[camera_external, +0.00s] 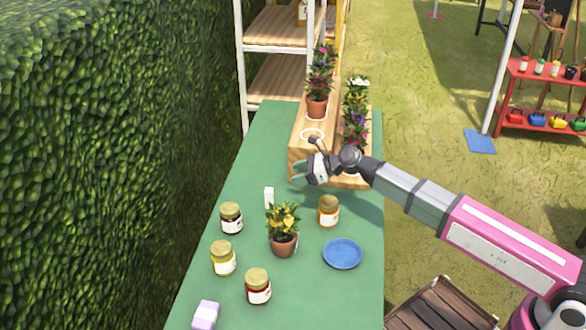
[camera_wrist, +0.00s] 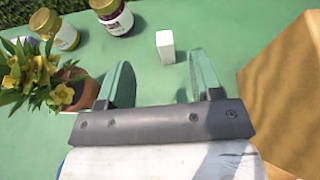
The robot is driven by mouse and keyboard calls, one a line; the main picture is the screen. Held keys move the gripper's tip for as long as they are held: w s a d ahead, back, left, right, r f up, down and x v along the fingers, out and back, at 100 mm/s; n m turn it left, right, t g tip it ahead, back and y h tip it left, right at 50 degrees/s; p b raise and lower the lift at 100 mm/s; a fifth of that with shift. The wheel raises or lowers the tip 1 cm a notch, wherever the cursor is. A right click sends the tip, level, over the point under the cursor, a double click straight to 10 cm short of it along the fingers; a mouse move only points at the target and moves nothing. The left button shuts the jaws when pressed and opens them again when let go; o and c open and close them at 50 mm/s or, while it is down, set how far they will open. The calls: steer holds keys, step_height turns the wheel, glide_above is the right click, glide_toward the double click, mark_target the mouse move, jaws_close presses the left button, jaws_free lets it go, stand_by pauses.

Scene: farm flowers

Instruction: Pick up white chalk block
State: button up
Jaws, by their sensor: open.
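The white chalk block (camera_external: 269,197) stands upright on the green table, behind the potted yellow flowers and right of a dark jar. In the wrist view the white chalk block (camera_wrist: 166,47) stands just beyond my fingertips, roughly between their lines. My gripper (camera_external: 297,176) hangs above the table beside the wooden planter stand, up and to the right of the block in the external view. In the wrist view my gripper (camera_wrist: 158,72) has its two green fingers spread apart with nothing between them.
The wooden stand (camera_external: 298,165) is close to my gripper. A flower pot (camera_external: 284,245), an orange jar (camera_external: 328,212), a dark jar (camera_external: 231,218), a blue plate (camera_external: 342,254) and a lilac block (camera_external: 206,315) are on the green table (camera_external: 310,300). A hedge (camera_external: 90,150) borders the left.

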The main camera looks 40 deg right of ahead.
mark_target(269, 189)
steer(key=w+a+f, duration=0.4)
steer(key=a+f, duration=0.1)
steer(key=w+a+f, duration=0.2)
steer(key=f, duration=0.1)
steer(key=shift+w+a, duration=0.25)
steer(key=shift+w, duration=0.05)
steer(key=c, duration=1)
